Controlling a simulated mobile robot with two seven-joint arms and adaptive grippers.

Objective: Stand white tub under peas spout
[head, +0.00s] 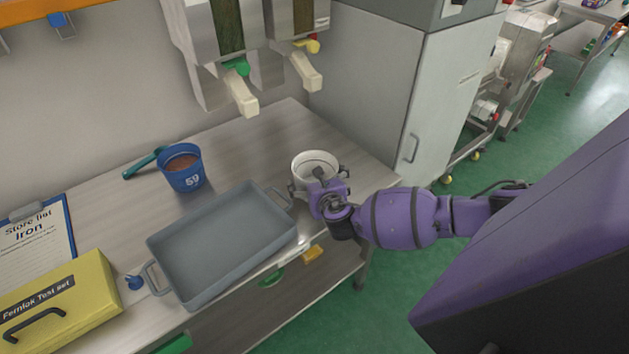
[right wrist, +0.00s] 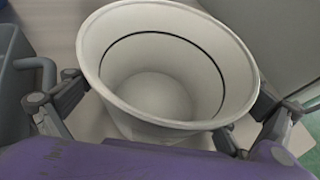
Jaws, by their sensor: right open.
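The white tub (head: 312,160) stands upright and looks empty on the table's right end; it also fills the middle of the right wrist view (right wrist: 165,95). My right gripper (head: 325,183) is at the tub's near side. In the right wrist view its fingers are spread, one on each side of the tub; I cannot tell whether they touch it. Two cream spouts hang from the wall dispensers: a left spout (head: 241,95) by a green knob and a right spout (head: 306,72) by a yellow knob. No peas label is readable. My left gripper is out of view.
A grey tray (head: 215,250) with handles lies just left of the tub. A blue cup (head: 187,178) marked 59, a green scoop (head: 143,164), a clipboard (head: 37,240) and a yellow case (head: 60,300) are further left. Bare tabletop (head: 250,150) lies below the spouts.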

